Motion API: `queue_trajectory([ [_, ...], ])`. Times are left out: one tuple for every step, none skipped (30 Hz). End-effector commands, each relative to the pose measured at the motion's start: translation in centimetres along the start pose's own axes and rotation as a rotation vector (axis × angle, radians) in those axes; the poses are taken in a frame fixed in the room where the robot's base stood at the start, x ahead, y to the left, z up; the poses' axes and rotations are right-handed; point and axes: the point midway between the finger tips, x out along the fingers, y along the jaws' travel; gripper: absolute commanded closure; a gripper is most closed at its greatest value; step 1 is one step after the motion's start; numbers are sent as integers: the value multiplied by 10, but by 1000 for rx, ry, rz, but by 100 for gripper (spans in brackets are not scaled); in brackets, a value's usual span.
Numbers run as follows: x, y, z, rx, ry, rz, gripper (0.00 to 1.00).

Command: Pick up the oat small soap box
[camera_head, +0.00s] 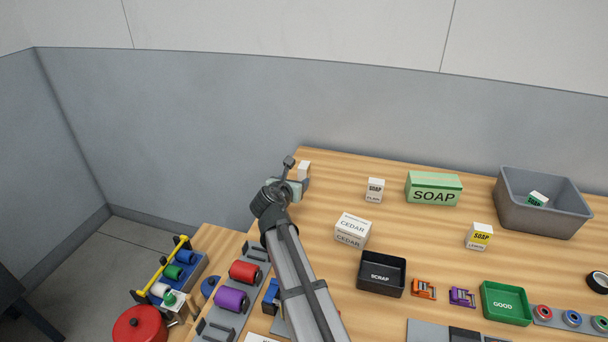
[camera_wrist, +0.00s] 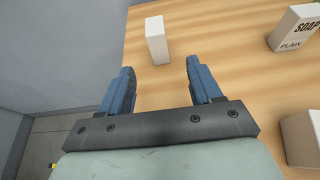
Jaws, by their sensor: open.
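A small white box (camera_head: 303,168) stands upright near the table's far left corner; its label does not show, so I cannot read whether it is the oat one. In the wrist view the same box (camera_wrist: 156,42) stands just beyond the fingertips, roughly centred between them. My gripper (camera_wrist: 160,68) is open with nothing between its blue fingers. In the head view my gripper (camera_head: 303,184) is beside the box's near side and partly covers its lower part. Other small soap boxes are marked PLAIN (camera_head: 375,190) and LEMON (camera_head: 480,236).
A CEDAR box (camera_head: 352,231), a large green SOAP box (camera_head: 433,189) and a black SCRAP tray (camera_head: 381,274) stand to the right. A grey bin (camera_head: 541,205) holds a small green-and-white box. Bare wood lies between the white box and the PLAIN box.

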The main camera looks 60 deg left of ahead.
Motion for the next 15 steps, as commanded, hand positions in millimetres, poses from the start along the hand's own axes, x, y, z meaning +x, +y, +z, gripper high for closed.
queue_trajectory([
  [3,1,0,-1,0,0,36],
  [6,1,0,-1,0,-1,36],
  [10,1,0,0,0,-1,36],
  [14,1,0,0,1,-1,36],
  [18,1,0,0,1,-2,36],
  [23,1,0,0,1,-2,36],
  [28,1,0,-1,1,-2,36],
  [33,2,0,-1,1,-2,36],
  [40,2,0,-1,1,-1,36],
  [46,2,0,0,1,-1,36],
  [51,2,1,0,1,-1,36],
  [58,1,1,0,1,-2,36],
  [64,1,1,0,1,-2,36],
  [68,2,1,0,1,-2,36],
  [74,2,1,0,0,-1,36],
])
